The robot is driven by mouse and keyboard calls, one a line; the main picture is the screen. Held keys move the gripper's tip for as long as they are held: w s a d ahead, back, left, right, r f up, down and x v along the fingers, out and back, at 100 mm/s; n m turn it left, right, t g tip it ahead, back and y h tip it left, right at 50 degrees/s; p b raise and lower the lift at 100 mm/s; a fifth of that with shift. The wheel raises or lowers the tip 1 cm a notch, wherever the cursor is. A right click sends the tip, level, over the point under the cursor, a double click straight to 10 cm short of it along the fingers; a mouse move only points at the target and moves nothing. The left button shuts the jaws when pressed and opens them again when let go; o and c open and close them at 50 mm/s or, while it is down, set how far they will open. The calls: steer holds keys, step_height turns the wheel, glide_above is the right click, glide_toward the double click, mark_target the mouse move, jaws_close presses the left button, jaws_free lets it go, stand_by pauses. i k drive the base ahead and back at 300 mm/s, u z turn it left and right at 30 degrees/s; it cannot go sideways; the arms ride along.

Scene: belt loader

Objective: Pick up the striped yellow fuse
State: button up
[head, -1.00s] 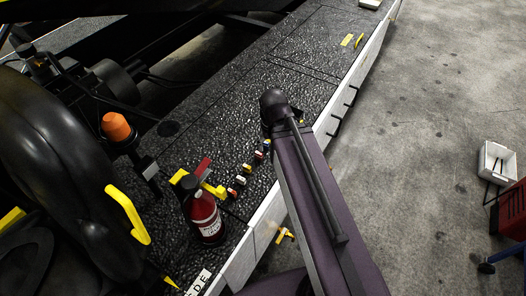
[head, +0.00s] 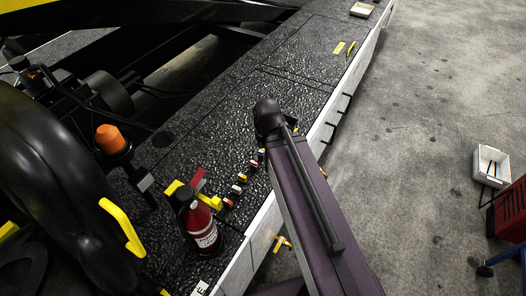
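Several small coloured fuses lie in a slanting row on the black textured deck, just left of my arm in the head view. One of them shows yellow (head: 242,177); it is too small to make out stripes. Others in the row show red and white (head: 229,203) and blue (head: 261,153). My arm crosses the middle of the view, its dark elbow-like end just above and right of the row. My gripper is not visible, so I cannot see whether it is open or holds anything.
A red fire extinguisher (head: 201,228) stands left of the row beside a yellow bracket (head: 211,200). An orange beacon (head: 110,138) and a yellow handle (head: 122,225) are farther left. A white bin (head: 491,165) stands at right. The concrete floor (head: 430,110) between is mostly clear.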

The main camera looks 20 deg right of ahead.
mark_target(242, 179)
steer(key=u, duration=0.35)
steer(key=k, duration=0.9)
